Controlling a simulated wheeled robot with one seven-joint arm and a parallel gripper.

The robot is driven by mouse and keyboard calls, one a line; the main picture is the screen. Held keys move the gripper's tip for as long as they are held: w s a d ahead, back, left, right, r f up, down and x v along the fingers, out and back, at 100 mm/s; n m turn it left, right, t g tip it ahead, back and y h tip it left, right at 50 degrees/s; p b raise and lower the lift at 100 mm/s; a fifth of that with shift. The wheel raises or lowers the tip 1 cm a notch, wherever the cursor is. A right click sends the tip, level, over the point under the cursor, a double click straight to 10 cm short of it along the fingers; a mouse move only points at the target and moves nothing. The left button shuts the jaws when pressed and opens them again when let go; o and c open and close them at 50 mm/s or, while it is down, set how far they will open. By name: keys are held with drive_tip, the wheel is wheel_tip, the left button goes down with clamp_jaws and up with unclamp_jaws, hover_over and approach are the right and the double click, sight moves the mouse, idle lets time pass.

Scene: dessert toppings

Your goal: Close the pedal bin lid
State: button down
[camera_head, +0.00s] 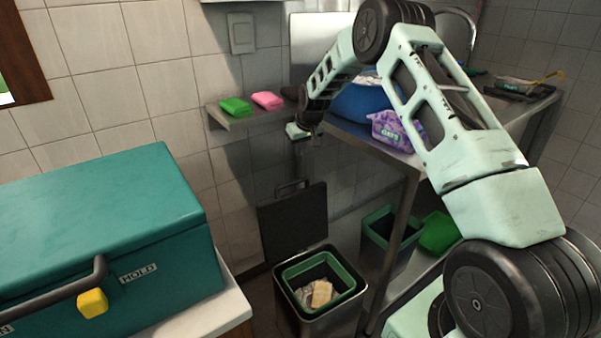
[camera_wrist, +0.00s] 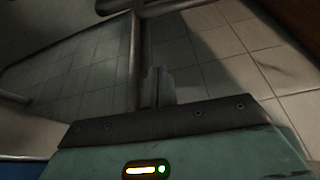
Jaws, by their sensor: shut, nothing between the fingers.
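The pedal bin (camera_head: 347,312) stands on the floor at the bottom middle of the head view, with a green inner rim and crumpled waste inside. Its dark square lid (camera_head: 293,222) is open and stands upright behind the opening, near the tiled wall, with a handle at its top edge. My gripper (camera_head: 298,133) is above the lid, apart from it, level with the wall shelf. In the wrist view its fingers (camera_wrist: 157,88) are together and empty. I cannot make out the lid for certain in the wrist view.
A teal chest (camera_head: 100,225) fills the left. A wall shelf (camera_head: 245,120) with green and pink items is close left of my gripper. A metal table (camera_head: 365,142) with a purple pack stands right. A second green-rimmed bin (camera_head: 385,225) is below it.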

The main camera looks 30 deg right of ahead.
wheel_tip(320, 180, down, 9)
drive_tip(key=p, duration=0.1)
drive_tip(key=shift+s, duration=0.2)
idle(0.5)
drive_tip(key=shift+f, duration=0.1)
